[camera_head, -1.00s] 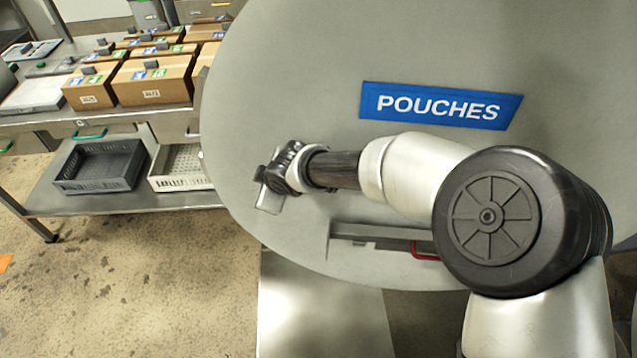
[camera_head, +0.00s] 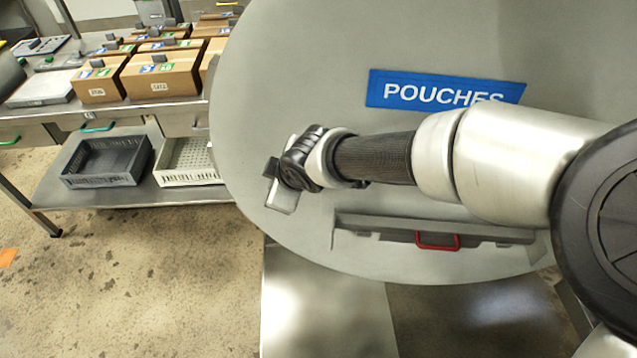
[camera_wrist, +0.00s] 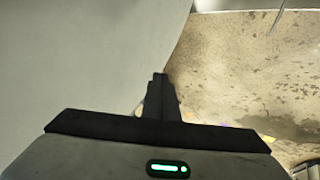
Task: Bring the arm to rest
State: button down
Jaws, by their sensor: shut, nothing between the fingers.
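My gripper (camera_wrist: 160,78) shows in the wrist view with its two dark fingers together and nothing between them. A green light glows on its body below. In the head view my arm reaches leftward from the right edge, in front of a large grey round door with a blue POUCHES sign (camera_head: 425,91). My arm covers the lower right part of the sign. The wrist end is near the door's left part; whether it touches the door I cannot tell. The fingertips are hard to make out in the head view.
The grey door (camera_head: 300,60) fills the centre, with a red handle (camera_head: 437,241) low on it. At left a metal table bears several cardboard boxes (camera_head: 163,76). A dark crate (camera_head: 105,163) and a pale crate (camera_head: 190,165) sit on its lower shelf.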

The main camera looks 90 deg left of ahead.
jog(key=shift+v, duration=1.2)
jog(key=shift+w, duration=0.1)
